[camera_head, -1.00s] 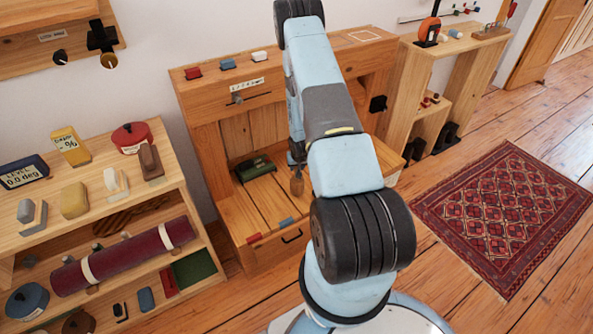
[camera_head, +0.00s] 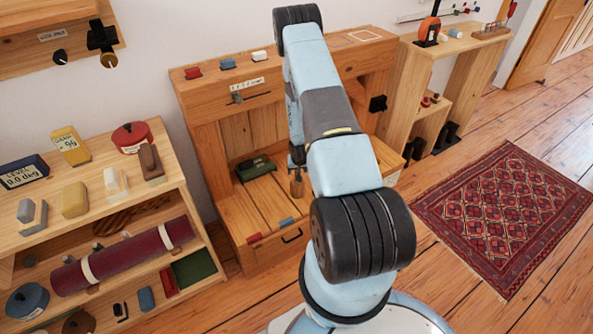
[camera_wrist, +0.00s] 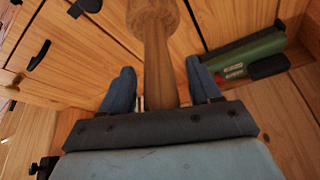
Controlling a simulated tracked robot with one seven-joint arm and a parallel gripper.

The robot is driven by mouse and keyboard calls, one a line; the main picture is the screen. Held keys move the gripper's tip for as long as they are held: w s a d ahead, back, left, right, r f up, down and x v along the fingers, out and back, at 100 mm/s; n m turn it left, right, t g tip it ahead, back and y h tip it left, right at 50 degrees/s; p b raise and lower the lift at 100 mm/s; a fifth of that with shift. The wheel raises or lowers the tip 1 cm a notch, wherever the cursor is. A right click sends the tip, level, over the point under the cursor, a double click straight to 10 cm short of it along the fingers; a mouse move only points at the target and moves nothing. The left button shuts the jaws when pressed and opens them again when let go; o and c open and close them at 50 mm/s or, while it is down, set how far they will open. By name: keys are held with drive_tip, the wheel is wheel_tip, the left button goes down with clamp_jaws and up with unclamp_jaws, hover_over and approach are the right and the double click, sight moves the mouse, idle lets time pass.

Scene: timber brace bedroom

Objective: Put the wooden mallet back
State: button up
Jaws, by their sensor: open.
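The wooden mallet (camera_head: 297,187) shows in the head view in the low bay of the timber bench, just below my gripper (camera_head: 297,163). In the wrist view its handle (camera_wrist: 158,65) passes between the two blue fingers of my gripper (camera_wrist: 160,82), and its wider head (camera_wrist: 152,14) is at the top edge. The fingers are open, with a visible gap on each side of the handle. The handle's near end is hidden behind the gripper body. My arm covers part of the bench in the head view.
A green case (camera_head: 256,168) lies in the bay left of the mallet and also shows in the wrist view (camera_wrist: 243,55). The timber bench (camera_head: 215,155) has side walls around the bay. A shelf with rolls and blocks (camera_head: 190,195) stands left. A red rug (camera_head: 500,215) lies right.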

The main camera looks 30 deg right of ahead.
drive_tip(key=s+a+r+n, duration=0.1)
drive_tip(key=s+a+r, duration=0.25)
drive_tip(key=r, duration=1.15)
drive_tip(key=s+a+r, duration=0.2)
drive_tip(key=a+r, duration=0.2)
drive_tip(key=r, duration=1.2)
drive_tip(key=s+a+r+n, duration=0.1)
drive_tip(key=s+a+r, duration=0.15)
drive_tip(key=r, duration=1.25)
drive_tip(key=s+a+r+t, duration=0.1)
drive_tip(key=s+a+r, duration=0.3)
drive_tip(key=s+r, duration=0.25)
drive_tip(key=s+a+r, duration=0.3)
drive_tip(key=s+r, duration=0.2)
drive_tip(key=r, duration=0.2)
drive_tip(key=s+a+r+n, duration=0.1)
drive_tip(key=s+a+r, duration=0.1)
drive_tip(key=s, duration=0.5)
drive_tip(key=s+a+r+n+y, duration=0.1)
drive_tip(key=s+a+r, duration=0.1)
drive_tip(key=s, duration=0.6)
drive_tip(key=shift+s+a+r, duration=0.15)
drive_tip(key=shift+a+r, duration=0.2)
drive_tip(key=shift+r, duration=0.55)
